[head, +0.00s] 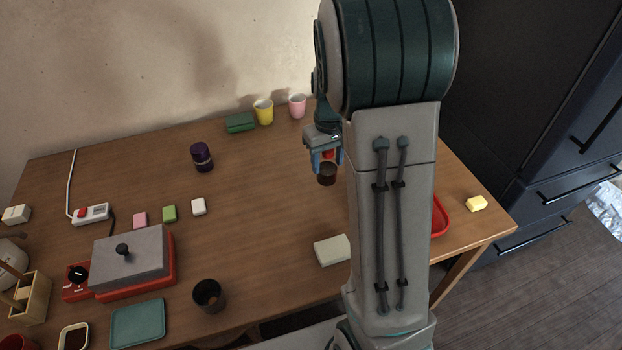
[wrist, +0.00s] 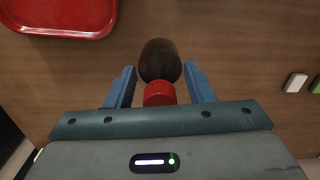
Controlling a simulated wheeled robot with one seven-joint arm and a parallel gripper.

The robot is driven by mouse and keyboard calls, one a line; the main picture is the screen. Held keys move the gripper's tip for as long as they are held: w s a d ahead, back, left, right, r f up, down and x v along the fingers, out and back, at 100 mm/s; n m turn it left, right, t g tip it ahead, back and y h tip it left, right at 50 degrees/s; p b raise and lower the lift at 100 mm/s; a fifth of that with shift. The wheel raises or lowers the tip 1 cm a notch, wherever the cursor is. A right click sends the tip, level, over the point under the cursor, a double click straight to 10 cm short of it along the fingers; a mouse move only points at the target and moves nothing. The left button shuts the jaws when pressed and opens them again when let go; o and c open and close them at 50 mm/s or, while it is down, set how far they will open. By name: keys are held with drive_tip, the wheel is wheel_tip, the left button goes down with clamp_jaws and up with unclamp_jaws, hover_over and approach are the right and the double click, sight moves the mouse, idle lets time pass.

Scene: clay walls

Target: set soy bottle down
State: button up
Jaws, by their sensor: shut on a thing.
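The soy bottle (head: 327,174) is dark brown with a red cap. My gripper (head: 327,158) is shut on it near the cap, at the right part of the wooden table (head: 270,220). In the wrist view the bottle (wrist: 159,60) sits between the blue fingers of my gripper (wrist: 160,88), cap toward the palm and dark body beyond. I cannot tell whether its base touches the table. My arm hides part of the table behind it.
A red tray (wrist: 62,14) lies near the bottle; my arm partly covers it in the head view (head: 440,217). A pale block (head: 332,249) lies in front. A purple jar (head: 202,157), green box (head: 240,122), yellow cup (head: 263,111) and pink cup (head: 297,106) stand farther back.

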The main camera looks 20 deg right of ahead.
drive_tip(key=shift+w+a+f, duration=0.35)
drive_tip(key=shift+a+f, duration=0.95)
drive_tip(key=shift+f, duration=0.15)
drive_tip(key=shift+w+a+f, duration=0.35)
drive_tip(key=shift+a+f, duration=0.9)
drive_tip(key=shift+f, duration=0.25)
drive_tip(key=shift+w+a+f, duration=0.35)
drive_tip(key=shift+a+f, duration=0.95)
drive_tip(key=shift+f, duration=0.15)
drive_tip(key=shift+f, duration=0.2)
drive_tip(key=o, duration=1.1)
drive_tip(key=shift+c, duration=0.2)
drive_tip(key=shift+r, duration=0.15)
